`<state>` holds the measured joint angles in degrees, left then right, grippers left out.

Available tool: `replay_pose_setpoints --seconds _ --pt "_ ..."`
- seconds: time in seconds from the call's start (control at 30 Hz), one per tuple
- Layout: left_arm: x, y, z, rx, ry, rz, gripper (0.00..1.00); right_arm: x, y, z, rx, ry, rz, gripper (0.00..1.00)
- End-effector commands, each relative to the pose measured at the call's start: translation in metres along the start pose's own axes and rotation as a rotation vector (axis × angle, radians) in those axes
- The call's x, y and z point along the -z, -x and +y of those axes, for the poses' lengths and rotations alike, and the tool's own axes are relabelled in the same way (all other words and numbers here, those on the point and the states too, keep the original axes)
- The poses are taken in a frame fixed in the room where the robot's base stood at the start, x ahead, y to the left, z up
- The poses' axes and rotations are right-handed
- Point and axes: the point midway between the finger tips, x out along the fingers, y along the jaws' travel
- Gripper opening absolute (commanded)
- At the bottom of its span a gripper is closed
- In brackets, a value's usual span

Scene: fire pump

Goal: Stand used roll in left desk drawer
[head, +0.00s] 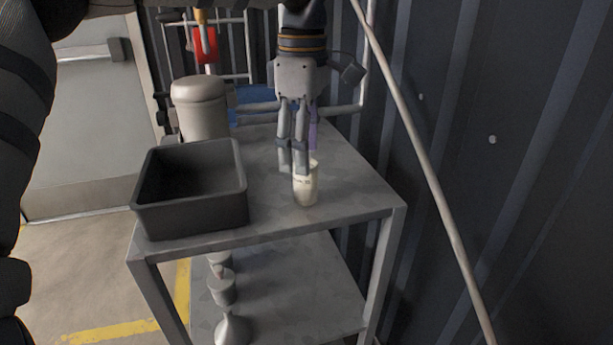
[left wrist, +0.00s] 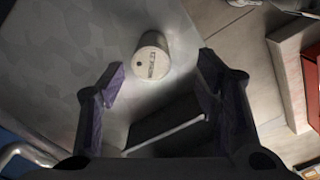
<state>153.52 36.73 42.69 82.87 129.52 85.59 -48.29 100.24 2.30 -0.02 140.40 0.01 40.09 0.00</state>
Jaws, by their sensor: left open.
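A small off-white roll (head: 306,188) with dark print stands near the front right of the grey metal cart top (head: 352,190). It also shows in the left wrist view (left wrist: 152,60), beyond the fingertips and between their lines. My left gripper (head: 293,168) points down at the roll, its fingers open and partly in front of the roll's upper left edge. In the left wrist view the fingers (left wrist: 161,85) are spread with nothing between them. I cannot tell whether a finger touches the roll. My right gripper is not in view. No desk drawer can be made out.
A dark open bin (head: 190,220) stands left of the roll, with a beige lidded canister (head: 200,108) behind it. The lower shelf (head: 290,295) holds metal parts. A slanted pole (head: 425,165) and a corrugated dark wall (head: 540,200) bound the right side.

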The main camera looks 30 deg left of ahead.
Motion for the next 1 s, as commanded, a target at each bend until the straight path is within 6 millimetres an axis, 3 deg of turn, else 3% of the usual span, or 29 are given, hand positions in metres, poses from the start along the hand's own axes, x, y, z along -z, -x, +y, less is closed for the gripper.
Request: replay_pose_setpoints --seconds 0.4,0.67,0.77,0.9,1.0 --pt "-0.001 -0.068 0.008 0.001 0.0 0.003 0.58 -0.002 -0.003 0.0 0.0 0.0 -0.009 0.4" --pt "-0.001 -0.074 0.008 -0.002 0.001 0.001 0.58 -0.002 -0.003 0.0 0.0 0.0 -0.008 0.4" --pt "-0.001 -0.074 0.008 -0.002 0.001 0.002 0.4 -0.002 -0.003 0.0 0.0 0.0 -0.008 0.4" --pt "-0.001 -0.074 0.008 -0.002 0.001 0.002 0.08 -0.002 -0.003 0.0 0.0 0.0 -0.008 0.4" --pt "-0.001 -0.074 0.008 -0.002 0.001 0.002 0.01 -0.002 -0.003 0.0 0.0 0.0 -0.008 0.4"
